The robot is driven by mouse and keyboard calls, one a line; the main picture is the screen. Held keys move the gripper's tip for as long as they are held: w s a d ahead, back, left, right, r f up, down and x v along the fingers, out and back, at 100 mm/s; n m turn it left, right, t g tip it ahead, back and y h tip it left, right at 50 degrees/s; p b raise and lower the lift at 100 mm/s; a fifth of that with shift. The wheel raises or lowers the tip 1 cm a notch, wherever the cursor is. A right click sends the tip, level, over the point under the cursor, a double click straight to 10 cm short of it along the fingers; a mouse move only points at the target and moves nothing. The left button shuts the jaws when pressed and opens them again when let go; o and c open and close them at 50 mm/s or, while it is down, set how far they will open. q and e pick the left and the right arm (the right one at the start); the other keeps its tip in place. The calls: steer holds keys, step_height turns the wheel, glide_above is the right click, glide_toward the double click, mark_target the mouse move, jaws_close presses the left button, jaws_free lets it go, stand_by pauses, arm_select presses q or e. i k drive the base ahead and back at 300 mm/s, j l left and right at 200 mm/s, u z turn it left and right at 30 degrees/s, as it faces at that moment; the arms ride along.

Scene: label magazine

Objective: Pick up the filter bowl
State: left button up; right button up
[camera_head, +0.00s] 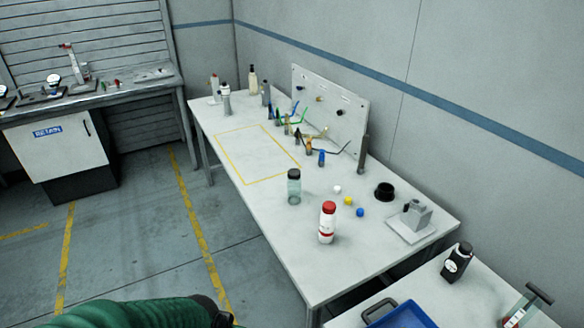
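No thing is plainly marked as the filter bowl. A clear greenish jar with a dark top (294,188) stands upright on the white table, near its front edge, and may be it. A black round open cup (384,191) sits further right on the same table and could also be it; I cannot tell which. A green arm of mine crosses the bottom left, ending in a dark part at the frame's edge. Neither gripper's fingers show, and nothing touches the jar or the cup.
A white bottle with red cap (327,223) stands close to the jar. Small white, yellow and blue balls (360,212) lie nearby. A grey block fixture (414,217), an upright panel (330,105) and a blue tray (402,315) are around. The yellow-outlined area (255,155) is clear.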

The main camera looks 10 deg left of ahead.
mark_target(294, 187)
steer(key=i+j, duration=0.2)
steer(key=j, duration=0.15)
steer(key=i+j+z, duration=0.15)
steer(key=i+j, duration=0.25)
steer(key=j, duration=0.3)
steer(key=i+j+z, duration=0.15)
steer(key=j, duration=0.2)
steer(key=i+j, duration=0.25)
steer(key=j, duration=0.15)
steer(key=i+j+z, duration=0.15)
steer(key=j, duration=0.2)
steer(key=i+j, duration=0.15)
steer(key=j, duration=0.25)
steer(key=z, duration=0.05)
